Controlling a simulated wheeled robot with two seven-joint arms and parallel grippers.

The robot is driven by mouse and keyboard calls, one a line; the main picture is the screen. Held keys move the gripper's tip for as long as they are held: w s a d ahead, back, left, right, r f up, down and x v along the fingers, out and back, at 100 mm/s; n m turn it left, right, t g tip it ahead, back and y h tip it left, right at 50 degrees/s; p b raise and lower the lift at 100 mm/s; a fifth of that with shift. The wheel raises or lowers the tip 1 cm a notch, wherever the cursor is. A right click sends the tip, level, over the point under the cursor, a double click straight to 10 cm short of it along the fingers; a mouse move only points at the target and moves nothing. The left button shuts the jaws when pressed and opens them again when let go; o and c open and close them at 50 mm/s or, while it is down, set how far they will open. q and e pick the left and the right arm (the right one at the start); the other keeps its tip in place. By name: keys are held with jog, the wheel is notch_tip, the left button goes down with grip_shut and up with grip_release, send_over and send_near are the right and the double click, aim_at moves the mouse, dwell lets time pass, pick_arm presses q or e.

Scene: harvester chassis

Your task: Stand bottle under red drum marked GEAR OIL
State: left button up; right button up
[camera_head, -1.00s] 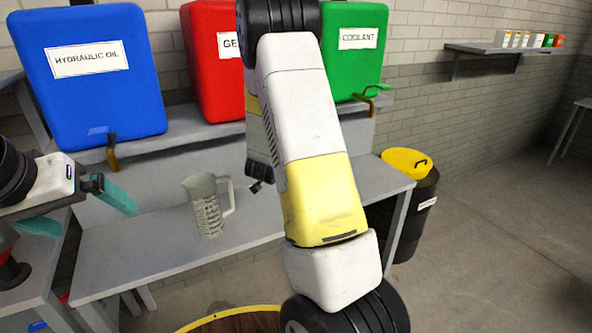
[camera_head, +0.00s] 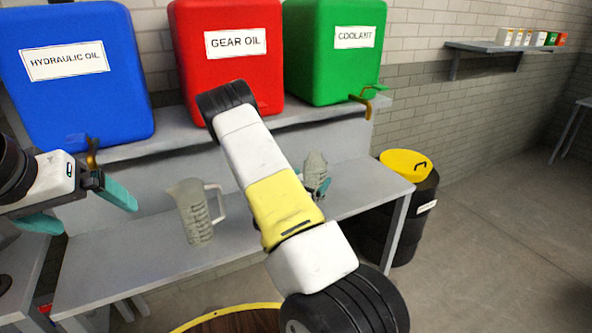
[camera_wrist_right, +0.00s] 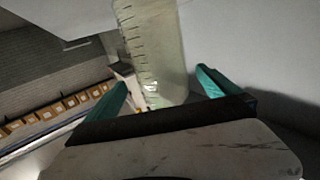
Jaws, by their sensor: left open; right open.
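The red drum marked GEAR OIL (camera_head: 235,78) stands on the back shelf between the blue and green drums. A pale, translucent bottle (camera_head: 315,163) stands on the lower bench, right of my right forearm, partly hidden. In the right wrist view a pale container with dark graduation marks (camera_wrist_right: 160,50), seemingly this bottle, shows just beyond and between the teal fingertips. My right gripper (camera_wrist_right: 160,92) is open; whether it touches the bottle I cannot tell. It shows only partly in the head view (camera_head: 322,187). My left gripper (camera_head: 80,208) is open and empty at far left.
A graduated jug with a handle (camera_head: 195,212) stands on the lower bench (camera_head: 130,262), left of my right arm. The blue HYDRAULIC OIL drum (camera_head: 75,75) and green COOLANT drum (camera_head: 332,70) flank the red one.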

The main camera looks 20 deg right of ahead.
jog(key=x, duration=0.7)
jog(key=shift+w+d+r, duration=0.25)
jog(key=shift+w, duration=0.1)
jog(key=shift+c, duration=0.4)
jog(key=c, duration=1.6)
